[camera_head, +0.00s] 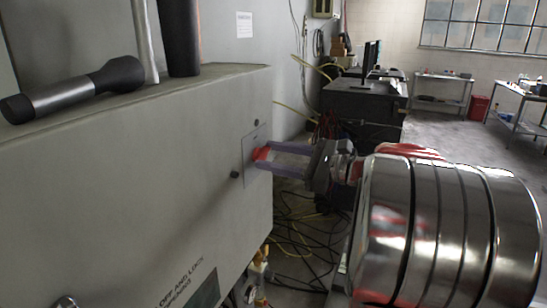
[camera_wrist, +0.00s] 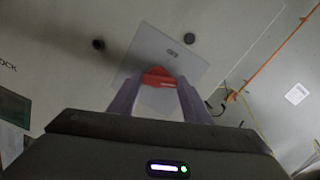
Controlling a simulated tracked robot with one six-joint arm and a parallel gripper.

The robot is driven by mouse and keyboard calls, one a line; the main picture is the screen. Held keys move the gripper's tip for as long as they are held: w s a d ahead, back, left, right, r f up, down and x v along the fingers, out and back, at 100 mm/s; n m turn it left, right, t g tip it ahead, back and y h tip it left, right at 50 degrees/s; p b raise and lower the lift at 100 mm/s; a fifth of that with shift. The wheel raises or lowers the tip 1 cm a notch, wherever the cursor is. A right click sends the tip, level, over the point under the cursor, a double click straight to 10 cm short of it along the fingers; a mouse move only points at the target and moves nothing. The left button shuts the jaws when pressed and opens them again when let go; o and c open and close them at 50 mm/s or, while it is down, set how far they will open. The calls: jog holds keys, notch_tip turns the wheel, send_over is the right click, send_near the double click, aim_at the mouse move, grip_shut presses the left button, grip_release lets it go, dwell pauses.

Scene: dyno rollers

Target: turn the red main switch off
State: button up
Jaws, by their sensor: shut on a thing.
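The red main switch (camera_head: 261,154) sits on a small grey plate (camera_head: 249,163) on the front of a large pale cabinet (camera_head: 150,190). In the wrist view the red switch (camera_wrist: 158,77) shows between my fingertips, in front of its plate (camera_wrist: 165,50). My gripper (camera_head: 268,158) reaches in from the right, and its two purple-grey fingers are shut on the switch. The fingers hide part of the switch, and I cannot tell its exact turn position.
A torch-like black and silver tool (camera_head: 75,88) lies on top of the cabinet. Dark round knobs (camera_wrist: 99,44) stick out near the plate. Loose cables (camera_head: 300,235) lie on the floor behind my arm. A dark bench (camera_head: 362,100) stands further back.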

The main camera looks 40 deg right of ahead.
jog(key=n, duration=0.3)
jog(key=shift+a+n, duration=0.1)
jog(key=shift+n, duration=0.3)
jog(key=n, duration=0.3)
jog(key=shift+s+n, duration=0.1)
jog(key=shift+n, duration=0.2)
jog(key=n, duration=0.6)
jog(key=shift+a+f, duration=0.2)
jog(key=shift+f, duration=0.05)
jog(key=o, duration=1.1)
jog(key=shift+r, duration=0.1)
jog(key=shift+c, duration=0.2)
jog(key=shift+s+d, duration=0.1)
jog(key=v, duration=1.3)
jog(key=shift+s+d, duration=0.2)
jog(key=shift+s, duration=0.05)
jog(key=shift+s, duration=0.1)
